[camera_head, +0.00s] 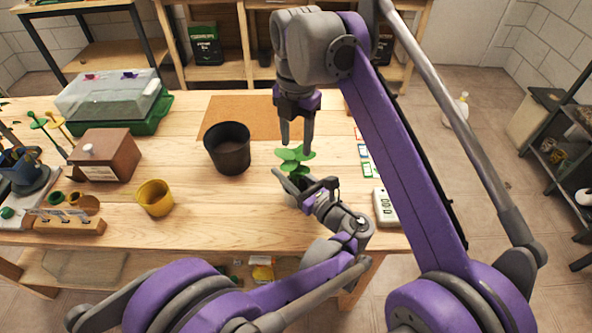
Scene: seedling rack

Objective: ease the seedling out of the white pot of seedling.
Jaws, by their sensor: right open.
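The seedling (293,158) shows as a few green leaves near the front middle of the table. The white pot (291,201) under it is mostly hidden behind my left gripper; only a small pale part shows. My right gripper (297,142) comes down from above, open, with its two fingertips at the upper leaves and nothing gripped between them. My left gripper (301,186) is low at the pot, with fingers spread to either side near its rim. I cannot tell whether they press on the pot.
A black pot (228,149) stands left of the seedling on the wooden table (215,205), near a cork mat (240,108). A yellow pot (155,198), a brown box (105,156) and a green tray with clear lid (112,100) are further left. A white meter (384,208) lies right.

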